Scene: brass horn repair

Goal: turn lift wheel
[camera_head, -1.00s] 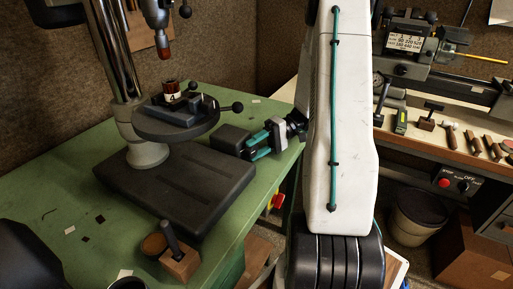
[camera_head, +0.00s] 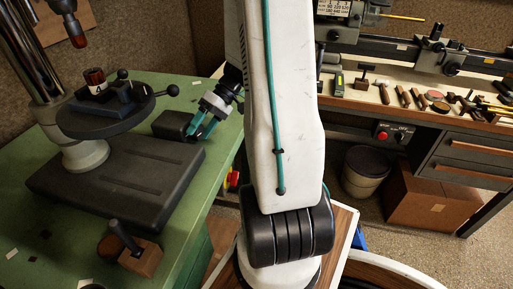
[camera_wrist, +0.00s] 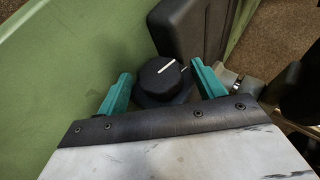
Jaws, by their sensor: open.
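A round black knob (camera_wrist: 163,78) with a white line on its top, seemingly the lift wheel, is in the wrist view. It stands on a dark mount over the green bench. My gripper (camera_wrist: 160,88) is open, with one teal finger on each side of the knob. A gap shows between the knob and each finger; whether either touches lower down is hidden. In the head view my gripper (camera_head: 195,131) points downward beside the dark box (camera_head: 171,124) at the right of the drill press. The knob cannot be made out there.
The drill press (camera_head: 112,113) carries a small work table with lever knobs. A dark upright block (camera_wrist: 190,28) stands close behind the knob. A wooden block with a black handle (camera_head: 140,258) sits on the green bench's (camera_head: 62,205) front part. A tool bench (camera_head: 375,103) stands at right.

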